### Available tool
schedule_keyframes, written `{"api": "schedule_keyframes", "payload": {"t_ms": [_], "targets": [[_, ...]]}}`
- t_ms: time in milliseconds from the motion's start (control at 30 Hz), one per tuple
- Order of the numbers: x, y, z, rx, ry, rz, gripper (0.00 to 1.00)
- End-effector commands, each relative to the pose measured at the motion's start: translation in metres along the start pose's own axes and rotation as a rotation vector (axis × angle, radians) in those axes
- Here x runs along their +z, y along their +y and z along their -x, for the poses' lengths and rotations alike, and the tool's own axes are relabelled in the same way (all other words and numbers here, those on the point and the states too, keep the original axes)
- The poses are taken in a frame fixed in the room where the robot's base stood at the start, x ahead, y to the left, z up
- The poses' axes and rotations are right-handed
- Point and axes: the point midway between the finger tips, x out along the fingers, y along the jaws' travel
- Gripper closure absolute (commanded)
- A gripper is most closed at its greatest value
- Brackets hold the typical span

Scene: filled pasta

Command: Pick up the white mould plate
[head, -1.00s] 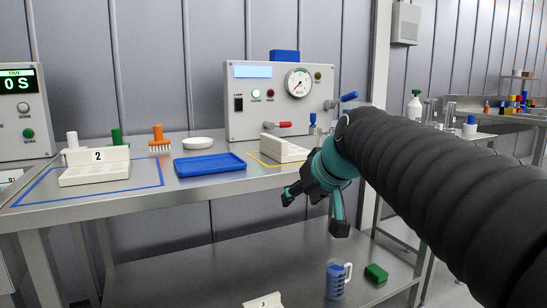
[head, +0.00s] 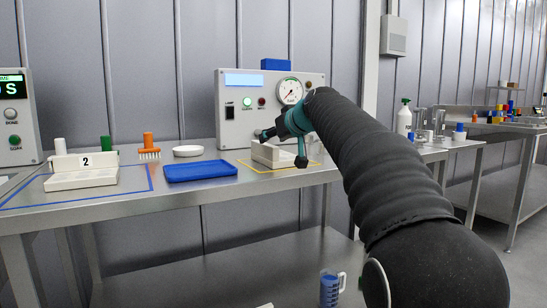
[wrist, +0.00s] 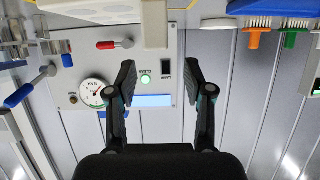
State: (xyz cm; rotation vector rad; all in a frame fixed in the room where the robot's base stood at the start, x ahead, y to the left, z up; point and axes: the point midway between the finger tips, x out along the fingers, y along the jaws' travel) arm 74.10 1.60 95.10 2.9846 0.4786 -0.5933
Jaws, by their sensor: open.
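A white mould plate (head: 270,153) lies inside the yellow outline on the steel bench, in front of the gauge box. My gripper (head: 282,148) is open beside and partly in front of it, hiding part of the plate. In the wrist view, which is upside down, the plate (wrist: 90,10) is at the top edge, with its upright tab (wrist: 155,25) lined up with the gap between my open fingers (wrist: 160,70). I cannot tell whether they touch. Another white plate (head: 80,180), with a tab marked 2, lies inside the blue outline at left.
The gauge box (head: 235,95), with a red-handled lever, stands close behind. A blue tray (head: 200,170), white round dish (head: 188,151) and orange brush (head: 148,145) are left of my gripper. A blue jug (head: 330,290) stands on the lower shelf.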

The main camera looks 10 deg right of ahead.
Motion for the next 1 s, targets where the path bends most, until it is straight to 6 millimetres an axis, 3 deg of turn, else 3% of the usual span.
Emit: {"api": "schedule_keyframes", "payload": {"t_ms": [100,367,667,1000], "targets": [[0.000,-0.001,-0.017,-0.002,-0.002,0.001,0.48],[0.000,0.000,-0.033,0.000,-0.001,0.001,0.48],[0.001,0.002,-0.072,-0.001,-0.002,0.000,0.48],[0.001,0.003,-0.078,0.000,0.000,0.000,0.48]]}}
